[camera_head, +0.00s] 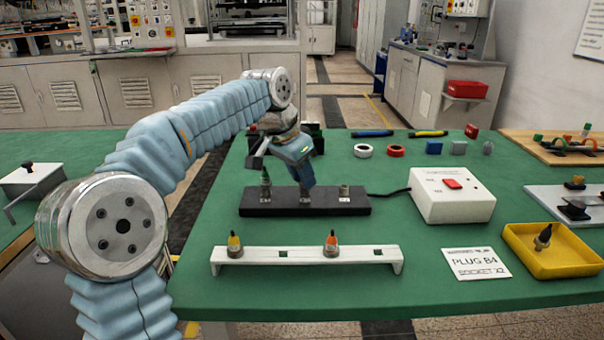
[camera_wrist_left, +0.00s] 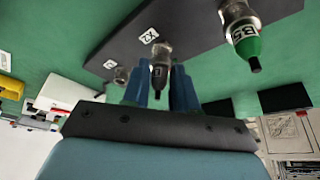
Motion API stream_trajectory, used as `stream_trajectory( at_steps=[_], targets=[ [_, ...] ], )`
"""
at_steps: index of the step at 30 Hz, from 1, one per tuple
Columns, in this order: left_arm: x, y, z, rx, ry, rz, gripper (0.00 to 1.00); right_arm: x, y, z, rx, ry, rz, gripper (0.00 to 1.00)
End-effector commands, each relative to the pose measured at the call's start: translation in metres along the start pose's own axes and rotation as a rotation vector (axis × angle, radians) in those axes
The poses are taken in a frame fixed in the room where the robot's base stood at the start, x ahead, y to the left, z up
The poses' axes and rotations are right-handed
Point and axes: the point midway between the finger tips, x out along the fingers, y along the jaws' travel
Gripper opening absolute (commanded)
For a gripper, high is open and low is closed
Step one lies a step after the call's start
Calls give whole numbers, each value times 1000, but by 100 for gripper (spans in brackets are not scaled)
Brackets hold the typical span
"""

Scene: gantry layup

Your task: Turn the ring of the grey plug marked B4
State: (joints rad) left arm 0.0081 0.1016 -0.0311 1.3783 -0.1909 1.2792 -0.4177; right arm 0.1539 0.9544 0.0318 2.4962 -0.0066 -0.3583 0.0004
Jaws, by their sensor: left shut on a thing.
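My left gripper (camera_head: 303,180) reaches down over the black socket block (camera_head: 232,208) and is shut on a grey plug. In the left wrist view the grey plug (camera_wrist_left: 160,68) stands between the blue fingers (camera_wrist_left: 161,88), at the middle socket, whose label (camera_wrist_left: 148,36) reads X2. The plug's own mark is too small to read. In the head view the fingers mostly hide this plug. A green-ended plug (camera_head: 265,183) stands upright in the block's left socket; in the left wrist view it (camera_wrist_left: 243,38) carries a white label. The right socket (camera_head: 344,192) is empty. My right gripper is out of view.
A white rack (camera_head: 306,256) with two yellow-and-orange-tipped plugs stands in front. A white box with a red switch (camera_head: 452,184) is cabled to the block. A card (camera_head: 476,263) reads "PLUG B4 SOCKET X2". A yellow tray (camera_head: 575,268) holds a dark plug. Rings and small blocks lie behind.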

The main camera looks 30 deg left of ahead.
Motion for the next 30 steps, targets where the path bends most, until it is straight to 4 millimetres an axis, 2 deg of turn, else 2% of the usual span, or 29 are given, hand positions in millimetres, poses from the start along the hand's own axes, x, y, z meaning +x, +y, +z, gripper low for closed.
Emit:
stream_trajectory(
  at_steps=[2,3,7,8,16,20,23,30],
  targets=[
    [0,0,0,-1,-1,-1,0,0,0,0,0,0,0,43],
    [0,0,0,-1,-1,-1,32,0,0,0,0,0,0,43],
    [0,0,0,-1,-1,-1,52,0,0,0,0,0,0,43],
    [0,0,0,-1,-1,-1,54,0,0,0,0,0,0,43],
    [-1,0,0,-1,0,-1,54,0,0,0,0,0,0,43],
    [-12,0,0,-1,2,-2,54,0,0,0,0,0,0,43],
    [-31,0,0,-1,4,-2,54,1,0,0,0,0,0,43],
    [-91,0,-1,-2,5,-2,54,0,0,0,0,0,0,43]
  ],
)
